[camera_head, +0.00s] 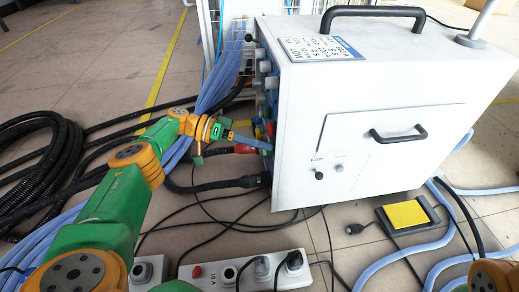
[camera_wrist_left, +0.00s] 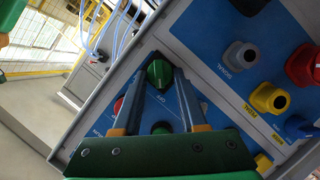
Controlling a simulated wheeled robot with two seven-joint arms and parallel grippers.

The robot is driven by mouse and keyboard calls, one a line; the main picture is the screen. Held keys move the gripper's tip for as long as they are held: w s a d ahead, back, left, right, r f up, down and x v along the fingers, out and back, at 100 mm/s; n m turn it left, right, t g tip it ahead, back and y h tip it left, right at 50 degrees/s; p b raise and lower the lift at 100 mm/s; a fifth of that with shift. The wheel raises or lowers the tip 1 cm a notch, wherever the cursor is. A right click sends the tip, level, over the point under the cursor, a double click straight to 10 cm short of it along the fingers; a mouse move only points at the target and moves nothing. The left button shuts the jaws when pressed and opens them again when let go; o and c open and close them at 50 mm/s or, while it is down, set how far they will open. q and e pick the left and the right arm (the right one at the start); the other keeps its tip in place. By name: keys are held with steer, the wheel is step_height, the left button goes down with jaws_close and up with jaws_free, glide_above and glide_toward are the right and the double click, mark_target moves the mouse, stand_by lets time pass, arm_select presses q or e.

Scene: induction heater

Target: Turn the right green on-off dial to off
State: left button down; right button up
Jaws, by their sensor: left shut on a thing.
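My left gripper (camera_head: 266,145) reaches the side panel of the white heater box (camera_head: 345,110) in the head view. In the left wrist view the left gripper (camera_wrist_left: 161,68) has its two fingers closed on either side of a green dial (camera_wrist_left: 159,75) on the blue panel. The lettering "OFF" shows by the finger near this dial. A second green dial (camera_wrist_left: 160,128) sits between the fingers, closer to the palm and partly hidden. The head view does not show the dials clearly. My right gripper is out of view.
The blue panel (camera_wrist_left: 215,85) also carries a grey connector (camera_wrist_left: 240,56), a yellow one (camera_wrist_left: 268,98) and a red one (camera_wrist_left: 303,65) beside the gripper. Black hoses (camera_head: 40,150) lie on the floor at left. A power strip (camera_head: 245,272) and a yellow pedal (camera_head: 408,214) stand in front.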

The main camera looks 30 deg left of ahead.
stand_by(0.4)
arm_select(q)
steer(key=shift+c, duration=2.3)
jaws_free()
